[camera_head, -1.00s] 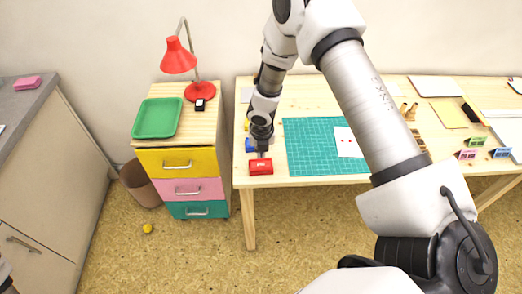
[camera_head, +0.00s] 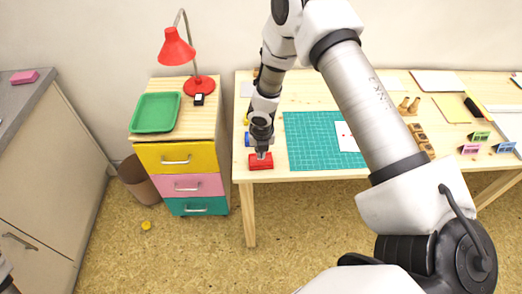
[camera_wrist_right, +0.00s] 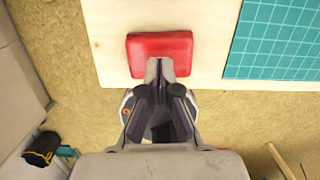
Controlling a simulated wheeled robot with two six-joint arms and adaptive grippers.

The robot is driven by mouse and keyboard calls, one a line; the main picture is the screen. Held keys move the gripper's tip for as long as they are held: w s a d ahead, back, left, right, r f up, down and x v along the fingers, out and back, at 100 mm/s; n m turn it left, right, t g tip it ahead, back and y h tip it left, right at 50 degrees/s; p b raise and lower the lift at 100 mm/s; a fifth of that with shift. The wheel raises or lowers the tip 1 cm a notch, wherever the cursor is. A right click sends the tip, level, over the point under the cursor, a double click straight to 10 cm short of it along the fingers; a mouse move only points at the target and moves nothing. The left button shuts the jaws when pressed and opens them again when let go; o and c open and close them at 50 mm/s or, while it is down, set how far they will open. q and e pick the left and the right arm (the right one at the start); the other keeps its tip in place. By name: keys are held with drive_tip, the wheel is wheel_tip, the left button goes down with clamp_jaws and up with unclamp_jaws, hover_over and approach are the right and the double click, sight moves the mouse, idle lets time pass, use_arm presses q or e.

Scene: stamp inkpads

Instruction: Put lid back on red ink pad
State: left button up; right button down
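A red rectangular ink pad (camera_head: 256,164) lies near the front left corner of the wooden table. It shows as a plain red block with rounded corners in the right wrist view (camera_wrist_right: 160,45). I cannot tell whether its lid is a separate piece on top of it. My right gripper (camera_head: 262,154) points down at the red pad. In the right wrist view, the fingertips (camera_wrist_right: 160,68) are close together at the pad's near edge, with nothing clearly between them. Whether they touch the pad is unclear.
A blue item (camera_head: 247,139) and a yellow one (camera_head: 246,119) sit behind the red pad, partly hidden by my right arm. A green cutting mat (camera_head: 312,140) lies to the right. A drawer cabinet (camera_head: 150,139) stands left, with a green tray (camera_head: 155,112) and red lamp (camera_head: 177,49).

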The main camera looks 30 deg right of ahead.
drive_tip(key=shift+f+b, duration=0.65)
drive_tip(key=shift+f, duration=0.3)
drive_tip(key=shift+r, duration=0.1)
drive_tip(key=shift+r, duration=0.1)
wheel_tip(320, 180, up, 7)
drive_tip(key=p, duration=0.7)
drive_tip(key=shift+p, duration=0.4)
drive_tip(key=shift+f, duration=0.25)
